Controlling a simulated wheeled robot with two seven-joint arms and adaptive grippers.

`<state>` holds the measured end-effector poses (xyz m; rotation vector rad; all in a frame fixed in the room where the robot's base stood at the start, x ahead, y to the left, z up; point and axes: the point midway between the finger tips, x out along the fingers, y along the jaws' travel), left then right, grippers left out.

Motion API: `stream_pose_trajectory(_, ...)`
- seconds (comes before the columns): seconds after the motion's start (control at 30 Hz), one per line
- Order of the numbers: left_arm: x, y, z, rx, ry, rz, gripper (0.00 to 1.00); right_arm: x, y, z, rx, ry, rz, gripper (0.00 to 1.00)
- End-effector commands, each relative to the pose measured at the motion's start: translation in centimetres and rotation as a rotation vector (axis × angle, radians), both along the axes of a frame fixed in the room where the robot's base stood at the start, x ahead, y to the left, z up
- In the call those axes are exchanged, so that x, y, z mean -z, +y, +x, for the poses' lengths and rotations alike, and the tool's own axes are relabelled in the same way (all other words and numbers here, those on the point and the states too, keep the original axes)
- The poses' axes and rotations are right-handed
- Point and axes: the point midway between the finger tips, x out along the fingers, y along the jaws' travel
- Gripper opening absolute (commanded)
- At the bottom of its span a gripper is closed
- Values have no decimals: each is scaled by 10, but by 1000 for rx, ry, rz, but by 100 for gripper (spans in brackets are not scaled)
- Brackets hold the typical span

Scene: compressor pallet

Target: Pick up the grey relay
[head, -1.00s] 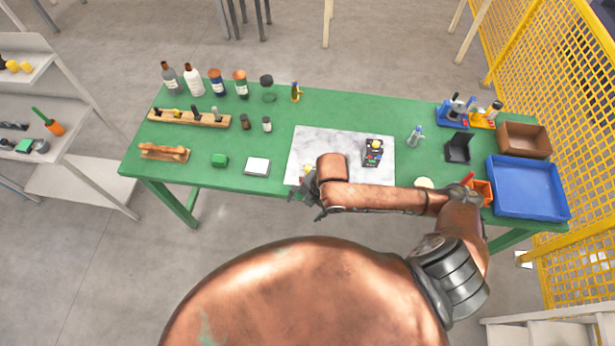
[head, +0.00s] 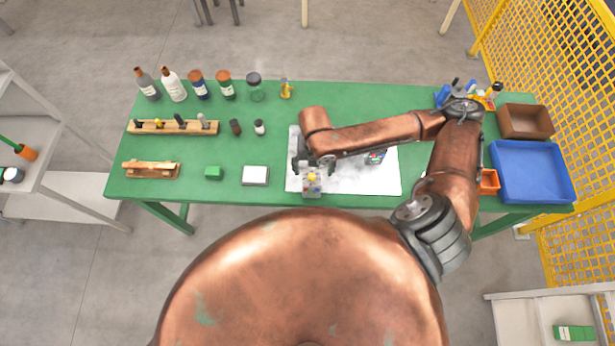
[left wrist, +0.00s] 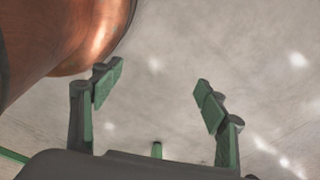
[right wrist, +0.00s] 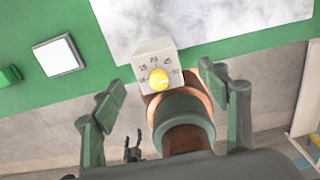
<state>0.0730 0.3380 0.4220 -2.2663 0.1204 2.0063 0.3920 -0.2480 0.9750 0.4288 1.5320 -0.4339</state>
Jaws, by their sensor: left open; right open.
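The grey relay (head: 311,187), a light grey box with a yellow dial, is at the front edge of the white marbled mat. In the right wrist view the relay (right wrist: 150,60) shows its numbered face and yellow dial, just beyond and between the fingertips. My right gripper (head: 313,164) is open above the mat, on the far side of the relay in the head view; I see no contact. In the right wrist view the right gripper (right wrist: 163,90) is empty. My left gripper (left wrist: 160,95) is open and empty over bare floor, outside the head view.
A dark device (head: 376,157) sits on the mat, partly hidden under my right forearm. A white-topped box (head: 255,175) and a green block (head: 214,172) lie left of the mat. A blue tray (head: 532,198) and brown box (head: 526,135) stand at the right.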

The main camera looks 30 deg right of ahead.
Motion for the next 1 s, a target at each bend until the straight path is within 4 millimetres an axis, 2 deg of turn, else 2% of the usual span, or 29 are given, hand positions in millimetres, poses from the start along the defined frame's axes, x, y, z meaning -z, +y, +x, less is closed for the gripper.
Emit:
stream_pose_trajectory(0.2, 2, 1, -37, -10, 44, 2, 68, 24, 6, 1, -10, 2, 2, 68)
stream_pose_trajectory(0.33, 2, 2, -50, -13, 61, 3, 68, 43, 8, 1, -10, 2, 2, 68)
stream_pose_trajectory(0.5, 2, 2, -42, -11, 51, 3, 68, 64, 6, 1, -9, 0, 1, 68)
stream_pose_trajectory(0.7, 0, 1, -15, -5, 16, 1, 68, 67, 6, 1, -9, -2, 1, 68)
stream_pose_trajectory(0.8, 0, 0, -12, -4, 12, 0, 68, 67, 5, 1, -8, -2, 1, 67)
stream_pose_trajectory(1.0, 1, 1, -20, -7, 23, 1, 68, 67, 5, 1, -8, -2, 1, 54)
